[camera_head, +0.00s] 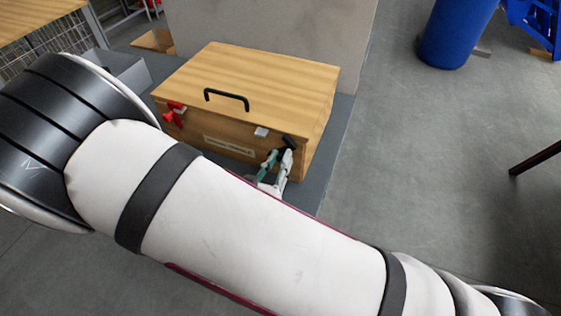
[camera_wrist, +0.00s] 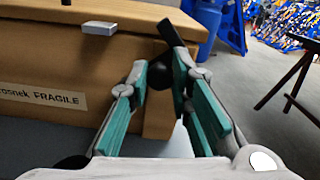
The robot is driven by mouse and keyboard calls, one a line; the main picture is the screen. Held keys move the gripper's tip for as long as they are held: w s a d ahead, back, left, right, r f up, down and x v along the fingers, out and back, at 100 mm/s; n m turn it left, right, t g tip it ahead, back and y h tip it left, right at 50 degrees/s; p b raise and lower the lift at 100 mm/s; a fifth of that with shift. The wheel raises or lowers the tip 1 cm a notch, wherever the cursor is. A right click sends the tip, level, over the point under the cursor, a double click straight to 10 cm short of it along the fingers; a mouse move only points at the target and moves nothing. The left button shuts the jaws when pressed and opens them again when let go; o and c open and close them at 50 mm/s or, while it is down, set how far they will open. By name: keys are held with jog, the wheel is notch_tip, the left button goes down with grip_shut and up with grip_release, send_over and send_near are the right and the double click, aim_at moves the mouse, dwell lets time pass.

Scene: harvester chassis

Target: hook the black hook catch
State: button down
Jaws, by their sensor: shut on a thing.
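The black hook catch (camera_head: 289,142) is at the right end of the front of a wooden box (camera_head: 262,82). In the wrist view its black bar (camera_wrist: 171,35) sticks up at a tilt beyond my fingertips, near the box's right corner. My gripper (camera_head: 275,161) is in front of that corner, with teal-lined fingers. In the wrist view my gripper (camera_wrist: 161,73) has its fingertips on either side of a dark part of the catch and is shut on it. The fingers partly hide the lower catch. A small light-grey block (camera_wrist: 99,28) sits at the lid's front edge, left of the catch.
A black handle (camera_head: 227,99) is on the lid. A red catch (camera_head: 174,113) is at the box's left front. A blue barrel (camera_head: 458,32) stands at the back right. My arm crosses the foreground.

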jog(key=shift+w+a+r+n+p, duration=0.25)
jog(key=shift+a+n+p, duration=0.4)
jog(key=shift+n, duration=0.9)
jog(key=shift+w+a+r+n+p, duration=0.4)
jog(key=shift+a+n, duration=0.3)
jog(key=shift+n, duration=0.8)
jog(key=shift+w+a+r+n+p, duration=0.15)
jog(key=shift+a+n+p, duration=0.5)
jog(key=shift+n, duration=0.9)
jog(key=shift+a, duration=0.1)
jog(key=c, duration=1.4)
grip_release()
jog(key=shift+c, duration=0.2)
jog(key=shift+s, duration=0.1)
jog(key=v, duration=1.2)
jog(key=shift+r, duration=0.1)
